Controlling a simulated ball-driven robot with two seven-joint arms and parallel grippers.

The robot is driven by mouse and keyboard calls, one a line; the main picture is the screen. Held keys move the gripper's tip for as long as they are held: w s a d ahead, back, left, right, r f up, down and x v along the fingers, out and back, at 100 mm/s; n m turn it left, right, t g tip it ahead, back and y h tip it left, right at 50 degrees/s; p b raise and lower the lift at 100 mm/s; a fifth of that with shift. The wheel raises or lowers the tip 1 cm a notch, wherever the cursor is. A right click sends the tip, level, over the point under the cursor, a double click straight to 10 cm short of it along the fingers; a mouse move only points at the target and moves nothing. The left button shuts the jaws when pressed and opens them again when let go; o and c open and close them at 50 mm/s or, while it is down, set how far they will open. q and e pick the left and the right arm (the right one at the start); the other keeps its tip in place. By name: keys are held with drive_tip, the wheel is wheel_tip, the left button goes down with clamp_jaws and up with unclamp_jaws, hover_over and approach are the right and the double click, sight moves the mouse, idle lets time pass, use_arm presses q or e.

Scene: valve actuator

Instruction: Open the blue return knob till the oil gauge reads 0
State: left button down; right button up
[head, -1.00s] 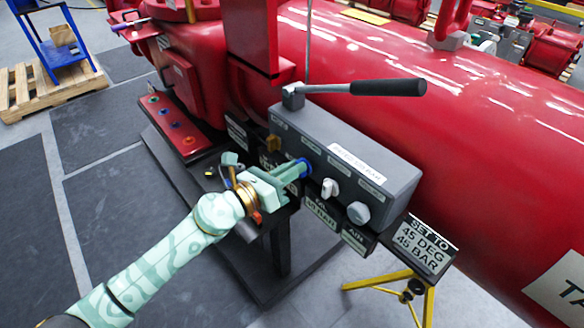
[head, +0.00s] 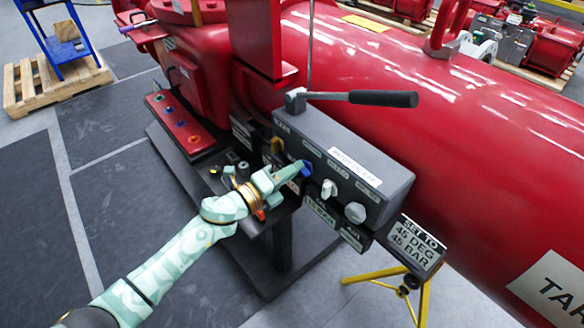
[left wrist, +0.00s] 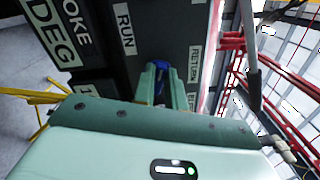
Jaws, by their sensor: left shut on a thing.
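In the left wrist view, the blue knob (left wrist: 160,66) shows between the fingertips (left wrist: 162,78), near a label reading RETURN. The knob is partly covered by the fingers, and its exact angle is hard to tell. I cannot make out an oil gauge or its reading. My right gripper is not in view.
A lever with a black handle (head: 383,99) stands above the box. A second pale knob (head: 355,212) is to the right. A large red tank (head: 440,130) is behind. A sign reading 45 DEG, 45 BAR (head: 417,244) stands at the right.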

use_arm(q)
drive_tip(key=shift+a+n+p, duration=0.1)
drive_tip(key=shift+n+p, duration=0.3)
drive_tip(key=shift+n, duration=0.7)
drive_tip(key=shift+f, duration=0.1)
drive_tip(key=c, duration=1.4)
unclamp_jaws()
drive_tip(key=shift+c, duration=0.2)
drive_tip(key=p+v, duration=0.1)
drive_tip(key=v, duration=1.5)
drive_tip(key=shift+p, duration=0.35)
drive_tip(key=shift+a+f+n, duration=0.1)
drive_tip(key=shift+a+n, duration=0.05)
drive_tip(key=shift+n, duration=0.15)
